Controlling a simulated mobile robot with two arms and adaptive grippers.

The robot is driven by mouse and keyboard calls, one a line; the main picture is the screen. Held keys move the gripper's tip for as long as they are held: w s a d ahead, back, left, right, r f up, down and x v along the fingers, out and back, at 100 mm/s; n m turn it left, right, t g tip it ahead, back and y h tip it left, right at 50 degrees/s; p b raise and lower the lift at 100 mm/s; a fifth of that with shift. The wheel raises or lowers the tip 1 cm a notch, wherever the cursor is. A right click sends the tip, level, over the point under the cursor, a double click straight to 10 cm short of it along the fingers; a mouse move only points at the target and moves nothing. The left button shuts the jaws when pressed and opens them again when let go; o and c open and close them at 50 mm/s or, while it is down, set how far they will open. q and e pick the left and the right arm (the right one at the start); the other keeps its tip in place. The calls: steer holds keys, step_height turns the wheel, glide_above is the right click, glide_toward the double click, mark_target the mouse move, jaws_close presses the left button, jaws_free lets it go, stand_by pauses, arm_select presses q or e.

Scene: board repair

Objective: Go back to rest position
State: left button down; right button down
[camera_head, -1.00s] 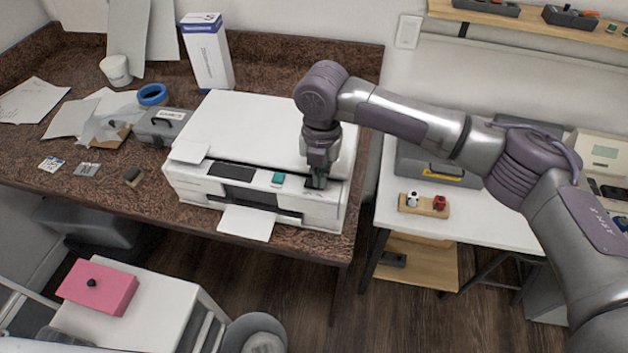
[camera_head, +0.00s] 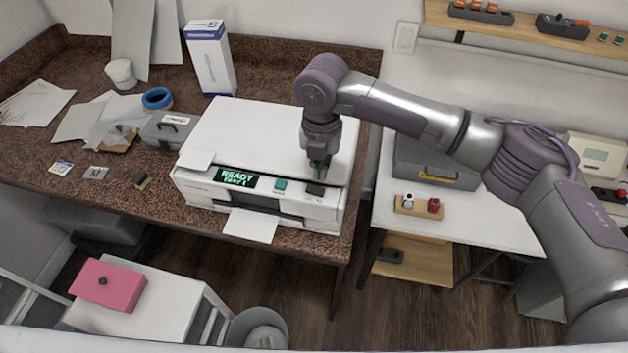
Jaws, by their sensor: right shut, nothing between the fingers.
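My right gripper (camera_head: 319,172) points down just above the right front part of the white printer (camera_head: 270,125). It is shut and empty, close over a dark button (camera_head: 315,190) on the printer's front panel. A small gap seems to separate the fingertips from the button. The printer's display (camera_head: 237,179) is lit with green text that reads "READY". A teal button (camera_head: 280,185) sits between the display and the dark button. My left gripper is not in view.
The printer stands on a brown speckled counter (camera_head: 130,190). A white and blue box (camera_head: 210,60) stands behind it, and a grey case (camera_head: 168,130) is at its left. A white table (camera_head: 460,215) at right holds a grey toolbox (camera_head: 432,165) and a small wooden block (camera_head: 418,206).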

step_height(320, 180, up, 2)
steer(key=shift+p, duration=0.65)
steer(key=shift+f, duration=0.1)
